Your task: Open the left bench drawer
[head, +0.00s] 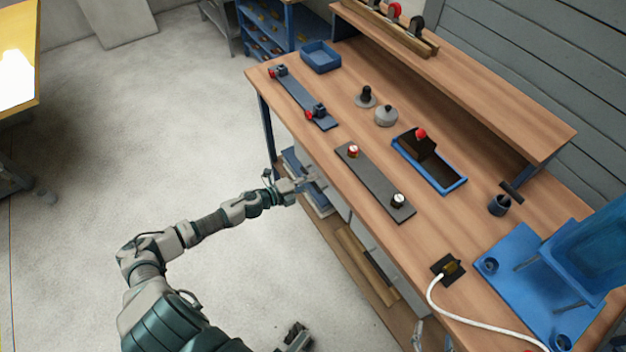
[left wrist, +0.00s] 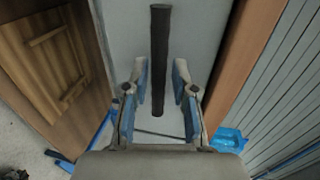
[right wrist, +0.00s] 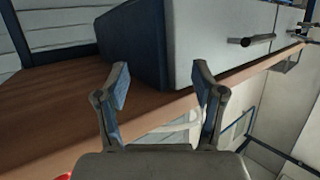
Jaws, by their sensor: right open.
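The left bench drawer's pale grey front (left wrist: 205,40) fills the middle of the left wrist view. Its dark bar handle (left wrist: 160,55) runs upright in that picture, between the fingers of my left gripper (left wrist: 160,82). The gripper is open, with a finger on each side of the bar and a gap showing at both sides. In the head view my left gripper (head: 308,184) is at the bench's front edge and hides the handle. My right gripper (right wrist: 160,82) is open and empty, with grey drawer fronts (right wrist: 215,30) and another dark handle (right wrist: 258,40) beyond it.
The wooden bench top (head: 390,235) carries a dark plate (head: 375,182), a blue-rimmed tray (head: 455,187), a blue bin (head: 321,56) and a blue fixture (head: 520,260). A white cable (head: 470,318) crosses its near end. The floor (head: 150,120) left of the bench is clear.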

